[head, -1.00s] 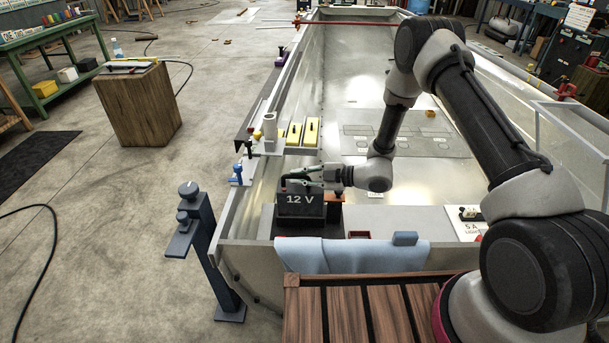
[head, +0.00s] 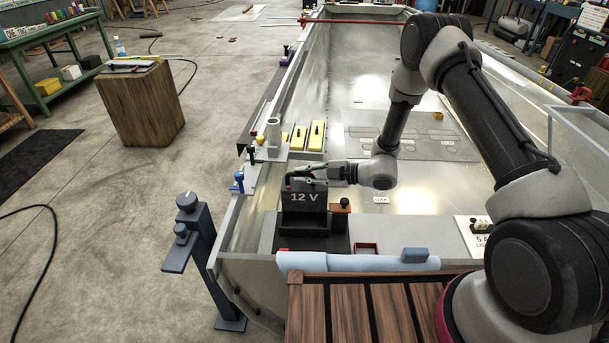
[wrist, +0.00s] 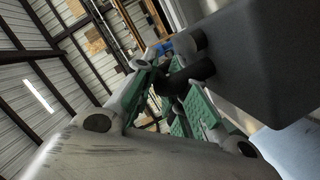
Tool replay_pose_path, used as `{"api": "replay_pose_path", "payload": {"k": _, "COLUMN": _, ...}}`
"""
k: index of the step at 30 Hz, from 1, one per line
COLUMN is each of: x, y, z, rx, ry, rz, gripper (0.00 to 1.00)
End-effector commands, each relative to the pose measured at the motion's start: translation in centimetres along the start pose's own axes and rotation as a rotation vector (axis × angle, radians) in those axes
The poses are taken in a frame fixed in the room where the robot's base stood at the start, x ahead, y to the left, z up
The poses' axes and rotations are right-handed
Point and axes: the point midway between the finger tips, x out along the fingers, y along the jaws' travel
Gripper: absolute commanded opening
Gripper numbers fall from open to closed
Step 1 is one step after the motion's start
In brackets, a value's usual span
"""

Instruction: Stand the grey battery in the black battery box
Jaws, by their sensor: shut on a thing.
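The grey battery (head: 303,204), marked 12 V, is upright near the close left end of the hull. My gripper (head: 312,172) is shut on the black handle on its top. In the wrist view the green-padded fingers (wrist: 172,98) close around the dark handle, and the battery's side (wrist: 265,60) fills the upper right. The black battery box (head: 318,243) lies low and dark directly below the battery in the head view. The battery hides part of it, and I cannot tell whether the battery's bottom is inside it or above it.
A brown block with a black knob (head: 340,210) stands close right of the battery. A small red frame (head: 367,249) and a blue cloth (head: 350,263) lie nearer. The hull floor to the right is mostly clear.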

Motion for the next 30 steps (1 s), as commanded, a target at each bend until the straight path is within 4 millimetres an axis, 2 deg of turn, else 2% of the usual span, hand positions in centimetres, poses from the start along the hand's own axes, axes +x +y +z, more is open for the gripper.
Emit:
{"api": "replay_pose_path", "payload": {"k": 5, "x": 0.2, "y": -0.2, "z": 0.4, "rx": -0.003, "ry": 0.004, "rz": 0.007, "gripper": 0.0}}
{"api": "replay_pose_path", "payload": {"k": 18, "x": 0.9, "y": -2.6, "z": 2.6, "rx": -0.002, "ry": 0.004, "rz": 0.008, "gripper": 0.0}}
{"api": "replay_pose_path", "payload": {"k": 30, "x": 1.3, "y": -3.7, "z": 3.7, "rx": -0.003, "ry": 0.004, "rz": 0.008, "gripper": 0.0}}
